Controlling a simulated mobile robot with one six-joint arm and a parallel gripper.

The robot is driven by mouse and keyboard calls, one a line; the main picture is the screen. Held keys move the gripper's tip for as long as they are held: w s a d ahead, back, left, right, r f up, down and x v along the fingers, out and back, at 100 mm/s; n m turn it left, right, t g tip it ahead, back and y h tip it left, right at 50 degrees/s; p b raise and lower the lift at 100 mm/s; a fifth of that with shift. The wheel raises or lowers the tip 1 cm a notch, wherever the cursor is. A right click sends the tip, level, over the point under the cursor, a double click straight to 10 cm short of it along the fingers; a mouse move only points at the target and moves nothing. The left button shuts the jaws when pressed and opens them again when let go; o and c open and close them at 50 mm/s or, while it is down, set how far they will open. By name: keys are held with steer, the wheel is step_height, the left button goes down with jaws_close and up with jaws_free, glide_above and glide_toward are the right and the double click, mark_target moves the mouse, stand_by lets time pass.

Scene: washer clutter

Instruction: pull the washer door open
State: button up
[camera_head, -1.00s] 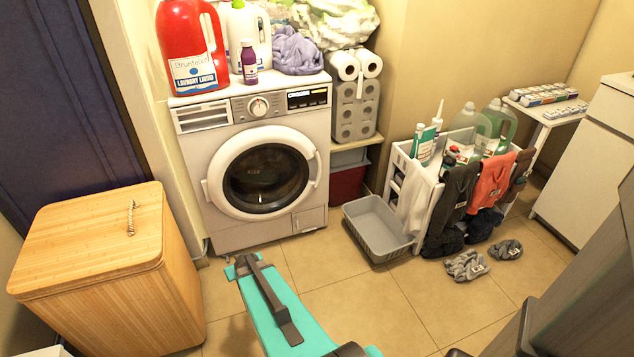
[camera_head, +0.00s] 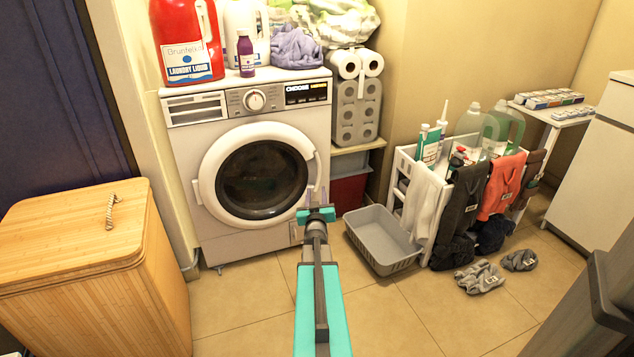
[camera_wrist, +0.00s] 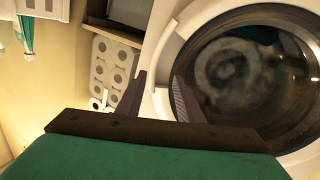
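The washer (camera_head: 172,148) stands against the back wall. Its round door (camera_head: 207,160) has a white rim and dark glass and looks closed. A slim white handle piece (camera_head: 317,163) shows at the door's right edge. My gripper (camera_head: 318,196) is in front of the lower right of the washer, just below that handle piece. In the wrist view my gripper (camera_wrist: 158,75) has its two dark fingers apart with nothing clearly held. The door (camera_wrist: 245,75) fills the right of that view, its white rim beside and beyond the fingers. Whether the fingers touch it, I cannot tell.
A wooden hamper (camera_head: 80,245) stands at left. A grey basket (camera_head: 378,245) and a white rack with clothes (camera_head: 427,190) are right of my gripper. Bottles, including a red detergent jug (camera_head: 180,35), stand on the washer. Floor in front is mostly clear.

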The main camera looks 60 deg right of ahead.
mark_target(319, 170)
steer(key=shift+s+d+r, duration=0.25)
steer(key=shift+s+d, duration=0.05)
steer(key=shift+w+d, duration=0.15)
steer(key=shift+b+x, duration=1.75)
steer(key=shift+x, duration=4.95)
